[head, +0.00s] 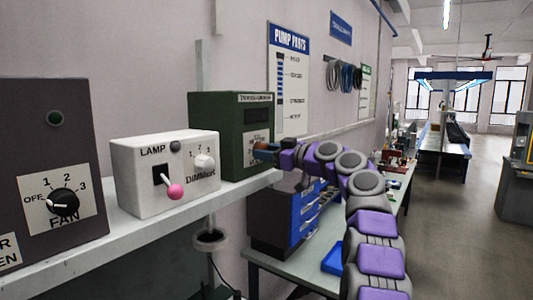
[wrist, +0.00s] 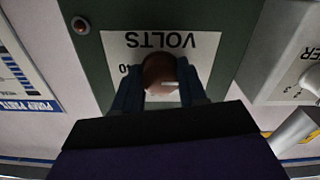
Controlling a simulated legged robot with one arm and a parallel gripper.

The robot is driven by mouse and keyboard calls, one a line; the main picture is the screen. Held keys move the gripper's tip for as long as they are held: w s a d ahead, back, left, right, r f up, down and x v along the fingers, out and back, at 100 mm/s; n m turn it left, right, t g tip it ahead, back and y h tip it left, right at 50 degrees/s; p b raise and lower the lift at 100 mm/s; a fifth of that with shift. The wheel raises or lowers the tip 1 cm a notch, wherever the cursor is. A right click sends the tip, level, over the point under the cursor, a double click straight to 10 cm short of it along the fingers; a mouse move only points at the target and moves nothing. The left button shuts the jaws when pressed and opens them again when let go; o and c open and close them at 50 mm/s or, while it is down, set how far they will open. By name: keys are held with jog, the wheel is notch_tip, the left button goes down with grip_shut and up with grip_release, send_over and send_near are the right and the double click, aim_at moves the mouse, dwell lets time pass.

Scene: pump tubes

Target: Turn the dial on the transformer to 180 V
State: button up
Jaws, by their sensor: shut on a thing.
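The transformer is a dark green box (head: 230,135) on the shelf in the head view, right of the lamp dimmer. Its green front (wrist: 225,45) fills the middle of the wrist view, with a white VOLTS plate (wrist: 118,48) upside down. My gripper (head: 262,151) reaches the front of the box from the right. In the wrist view my gripper (wrist: 160,88) has its blue fingers on either side of the round brown dial (wrist: 158,70), shut on it. A pale mark shows on the dial. Most of the scale is hidden; only part of a number shows. I cannot read the setting.
The white lamp dimmer box (head: 130,180) with a pink-tipped lever (head: 175,191) stands close left of the transformer. A dark fan switch box (head: 45,130) is further left. A red-brown lamp (wrist: 80,25) is on the transformer's front. A blue drawer cabinet (head: 303,215) stands below.

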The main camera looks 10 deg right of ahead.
jog(key=shift+m, duration=0.3)
jog(key=shift+a+m+p, duration=0.1)
jog(key=shift+m+p, duration=11.65)
jog(key=shift+m, duration=1.35)
jog(key=shift+f, duration=0.1)
